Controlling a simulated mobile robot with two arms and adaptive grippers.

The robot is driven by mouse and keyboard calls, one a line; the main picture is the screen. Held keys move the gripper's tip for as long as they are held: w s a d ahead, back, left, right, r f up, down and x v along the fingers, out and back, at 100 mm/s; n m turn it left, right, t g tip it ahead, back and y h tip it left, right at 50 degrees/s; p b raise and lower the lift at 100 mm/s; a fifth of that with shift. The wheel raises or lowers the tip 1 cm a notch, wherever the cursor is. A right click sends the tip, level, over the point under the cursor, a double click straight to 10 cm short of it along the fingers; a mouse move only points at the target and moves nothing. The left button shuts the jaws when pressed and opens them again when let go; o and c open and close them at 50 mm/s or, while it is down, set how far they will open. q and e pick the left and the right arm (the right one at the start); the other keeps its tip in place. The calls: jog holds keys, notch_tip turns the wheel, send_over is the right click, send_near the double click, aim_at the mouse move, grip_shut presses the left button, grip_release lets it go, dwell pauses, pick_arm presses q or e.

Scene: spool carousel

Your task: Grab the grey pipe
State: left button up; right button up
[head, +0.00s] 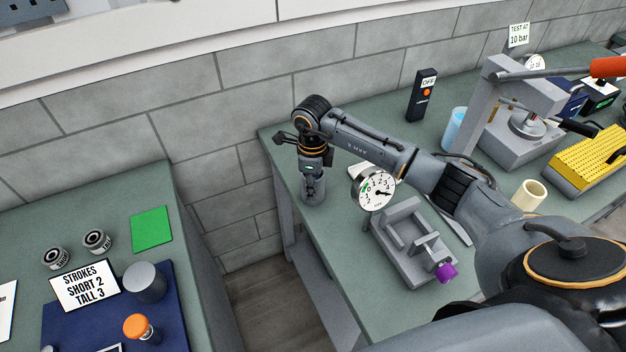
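A grey upright cylinder, which looks like the grey pipe (312,191), stands at the far left corner of the right green bench. My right gripper (313,176) points down directly over it, at its upper part. The fingertips are small and merge with the grey of the pipe, so I cannot tell whether they are shut on it or apart around it. My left gripper is not in view.
A pressure gauge (376,189) and a grey vise-like fixture (409,247) with a purple knob stand right of the pipe. The left bench bears a grey cylinder (146,284), an orange-topped piece (137,327) and a strokes sign (84,286). A floor gap separates the benches.

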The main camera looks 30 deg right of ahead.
jog(key=shift+f, duration=0.2)
grip_shut()
